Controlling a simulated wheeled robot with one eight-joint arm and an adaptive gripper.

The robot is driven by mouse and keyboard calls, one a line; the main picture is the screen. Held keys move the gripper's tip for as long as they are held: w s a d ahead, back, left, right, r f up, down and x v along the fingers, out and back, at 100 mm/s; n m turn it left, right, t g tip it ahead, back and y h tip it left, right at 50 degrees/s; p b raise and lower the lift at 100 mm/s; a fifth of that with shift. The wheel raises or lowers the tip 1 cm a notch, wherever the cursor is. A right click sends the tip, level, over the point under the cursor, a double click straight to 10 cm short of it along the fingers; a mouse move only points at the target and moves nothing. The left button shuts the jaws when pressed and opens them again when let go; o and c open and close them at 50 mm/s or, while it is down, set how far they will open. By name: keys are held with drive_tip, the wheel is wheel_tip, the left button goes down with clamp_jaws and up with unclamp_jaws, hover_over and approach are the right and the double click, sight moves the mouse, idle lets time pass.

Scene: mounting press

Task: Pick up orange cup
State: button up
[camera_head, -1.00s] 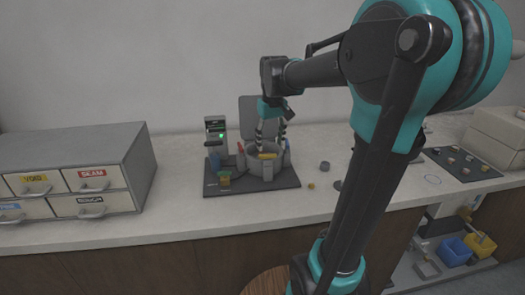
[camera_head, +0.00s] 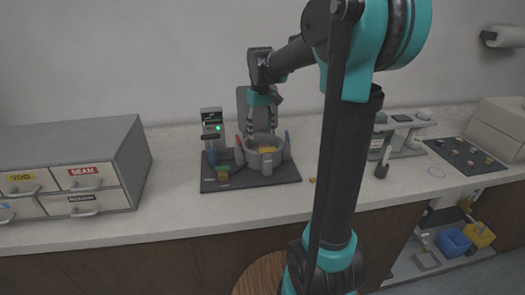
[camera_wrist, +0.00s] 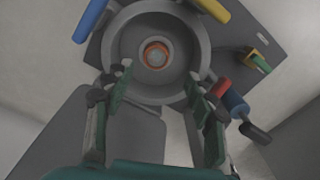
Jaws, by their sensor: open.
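The orange cup (camera_wrist: 155,54) shows in the wrist view as a small orange ring with a grey centre, at the middle of the floor of the round grey press chamber (camera_wrist: 128,50). I cannot clearly make it out in the head view, where the chamber wall (camera_head: 268,160) stands in front. My gripper (camera_wrist: 170,82) is open and empty, pointing down over the chamber. Its fingers are spread near the chamber rim on the lid side, apart from the cup. The head view shows my gripper (camera_head: 262,142) above the chamber too.
Yellow (camera_wrist: 213,9), blue (camera_wrist: 90,20) and red (camera_wrist: 220,88) handles surround the chamber. The raised lid (camera_head: 243,100) stands behind. A control post (camera_head: 212,128) with a green light is to the left. Drawers (camera_head: 80,175) stand farther left. The counter front (camera_head: 200,215) is clear.

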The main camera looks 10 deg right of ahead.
drive_tip(key=shift+d+f, duration=0.2)
drive_tip(key=shift+f, duration=1.4)
drive_tip(key=shift+d+f, duration=0.15)
drive_tip(key=shift+f, duration=1.45)
drive_tip(key=shift+c, duration=0.5)
clamp_jaws()
